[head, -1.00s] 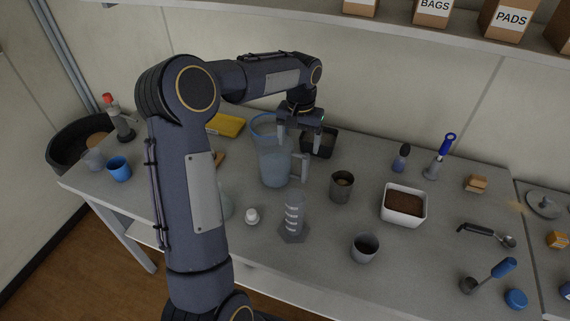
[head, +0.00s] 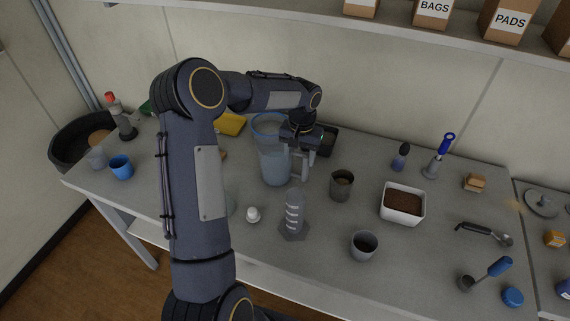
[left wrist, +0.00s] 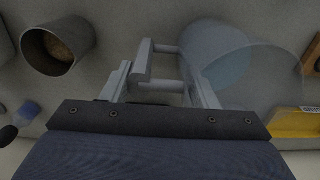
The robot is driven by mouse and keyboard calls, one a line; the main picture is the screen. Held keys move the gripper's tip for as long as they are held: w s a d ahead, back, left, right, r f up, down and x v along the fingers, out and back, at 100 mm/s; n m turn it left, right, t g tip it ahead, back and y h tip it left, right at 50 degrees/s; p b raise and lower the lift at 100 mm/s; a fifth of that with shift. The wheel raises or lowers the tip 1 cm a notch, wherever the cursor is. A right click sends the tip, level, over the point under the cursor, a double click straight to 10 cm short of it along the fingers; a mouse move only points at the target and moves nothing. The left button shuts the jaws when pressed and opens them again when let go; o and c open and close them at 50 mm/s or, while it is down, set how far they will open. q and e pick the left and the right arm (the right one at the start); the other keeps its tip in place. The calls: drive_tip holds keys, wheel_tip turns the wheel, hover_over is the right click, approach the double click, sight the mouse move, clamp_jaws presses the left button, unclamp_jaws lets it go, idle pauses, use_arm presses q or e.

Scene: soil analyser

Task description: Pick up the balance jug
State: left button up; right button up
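The balance jug, a large clear jug (head: 273,165) with a blue rim, stands upright on the bench and looks partly filled with pale liquid. My left gripper (head: 297,160) reaches down at the handle on the jug's right side. In the left wrist view the jug (left wrist: 215,55) is at the right, with its handle (left wrist: 146,62) reaching left. The open fingers of the left gripper (left wrist: 160,75) stand on either side of the handle's upright bar, with gaps visible. My right gripper is in neither view.
A grey cup (head: 341,187) with brown contents stands close to the jug's right; a clear cylinder (head: 293,212) and small white object (head: 253,214) stand in front. A white soil dish (head: 402,204) is farther right.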

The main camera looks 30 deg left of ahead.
use_arm(q)
drive_tip(key=c, duration=0.8)
drive_tip(key=shift+r, duration=0.15)
